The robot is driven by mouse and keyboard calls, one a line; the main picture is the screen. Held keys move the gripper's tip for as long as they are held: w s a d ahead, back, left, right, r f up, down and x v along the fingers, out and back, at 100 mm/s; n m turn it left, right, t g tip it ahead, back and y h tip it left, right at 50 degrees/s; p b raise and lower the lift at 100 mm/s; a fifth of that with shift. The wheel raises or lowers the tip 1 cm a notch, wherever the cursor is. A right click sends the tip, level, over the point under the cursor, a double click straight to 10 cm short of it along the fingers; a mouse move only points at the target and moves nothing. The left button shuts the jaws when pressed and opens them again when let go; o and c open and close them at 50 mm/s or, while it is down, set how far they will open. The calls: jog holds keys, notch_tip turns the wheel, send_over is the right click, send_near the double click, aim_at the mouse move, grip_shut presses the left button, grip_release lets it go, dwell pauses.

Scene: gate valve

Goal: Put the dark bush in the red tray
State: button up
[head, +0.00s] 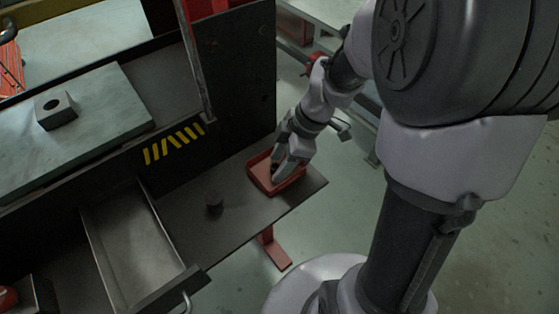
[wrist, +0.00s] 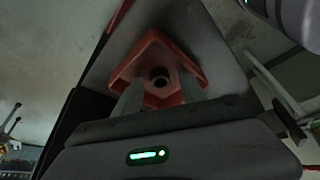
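The red tray (head: 256,181) sits on the dark shelf, and its rim shows in the wrist view (wrist: 194,88). A dark round bush (wrist: 159,77) with a hole in its top is inside the tray, seemingly on its floor. In the head view it is a small dark spot (head: 274,167), partly hidden by my gripper. My gripper (head: 277,174) points down over the tray. In the wrist view its two fingers (wrist: 160,94) are spread, with a gap on both sides of the bush.
A dark short cylinder (head: 214,203) stands on the shelf (head: 235,225) left of the tray. An open drawer (head: 130,240) is further left. A dark upright panel (head: 240,80) stands behind the tray.

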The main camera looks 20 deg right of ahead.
jog(key=shift+r, duration=0.1)
jog(key=p+v, duration=0.5)
jog(key=v, duration=0.7)
jog(key=s+a+r+m+t+h, duration=0.1)
jog(key=s+a+r+m, duration=0.3)
jog(key=m, duration=0.5)
jog(key=s+a+r+m+t+h, duration=0.1)
jog(key=s+a+r+m+t, duration=0.2)
jog(key=s+m, duration=0.4)
jog(key=a+r+m, duration=0.1)
jog(key=a+m, duration=0.1)
jog(key=m, duration=0.1)
jog(key=shift+s+t, duration=0.3)
